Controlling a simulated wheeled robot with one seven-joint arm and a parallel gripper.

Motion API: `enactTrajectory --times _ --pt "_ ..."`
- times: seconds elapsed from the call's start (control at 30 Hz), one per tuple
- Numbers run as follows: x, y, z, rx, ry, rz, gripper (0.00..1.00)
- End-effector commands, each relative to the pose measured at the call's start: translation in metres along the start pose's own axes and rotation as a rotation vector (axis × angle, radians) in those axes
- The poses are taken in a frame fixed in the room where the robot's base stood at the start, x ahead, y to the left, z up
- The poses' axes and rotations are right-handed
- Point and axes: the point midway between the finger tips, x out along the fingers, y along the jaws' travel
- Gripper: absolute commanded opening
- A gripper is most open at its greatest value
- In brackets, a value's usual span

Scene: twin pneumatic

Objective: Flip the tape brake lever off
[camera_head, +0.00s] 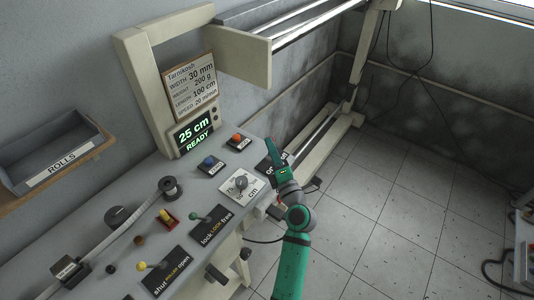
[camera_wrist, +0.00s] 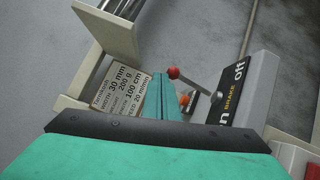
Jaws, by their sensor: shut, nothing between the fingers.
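The tape brake lever has a red ball knob (camera_wrist: 174,73) on a thin grey rod in the wrist view. Its black brake plate (camera_wrist: 229,103) reads "off" at the upper end and "on", partly cut off, at the lower end. The knob sticks out to the left of the plate; I cannot tell for certain which word it leans to. In the head view the plate (camera_head: 264,168) is partly covered by my gripper and the lever is hidden. My gripper (camera_head: 272,142) is shut and empty. In the wrist view its green fingers (camera_wrist: 163,78) are just left of the knob; contact is unclear.
An orange button (camera_head: 237,138) and a blue button (camera_head: 209,160) are near the brake. A dial plate (camera_head: 241,188), a green-knobbed lock lever (camera_head: 194,217) and a yellow-knobbed lever (camera_head: 142,265) stand nearer. The display (camera_head: 194,132) reads "25 cm READY".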

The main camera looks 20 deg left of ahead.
Motion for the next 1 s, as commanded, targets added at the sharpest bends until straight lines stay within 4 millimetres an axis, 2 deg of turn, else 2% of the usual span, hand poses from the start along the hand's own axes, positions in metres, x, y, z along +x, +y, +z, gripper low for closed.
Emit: enactTrajectory --times 0.2,0.5,1.0 --pt "0.01 -0.002 0.014 0.0 -0.001 0.0 0.0" --pt "0.017 -0.005 0.024 0.0 0.0 -0.001 0.0" --pt "0.019 -0.006 0.027 0.0 0.0 0.0 0.0"
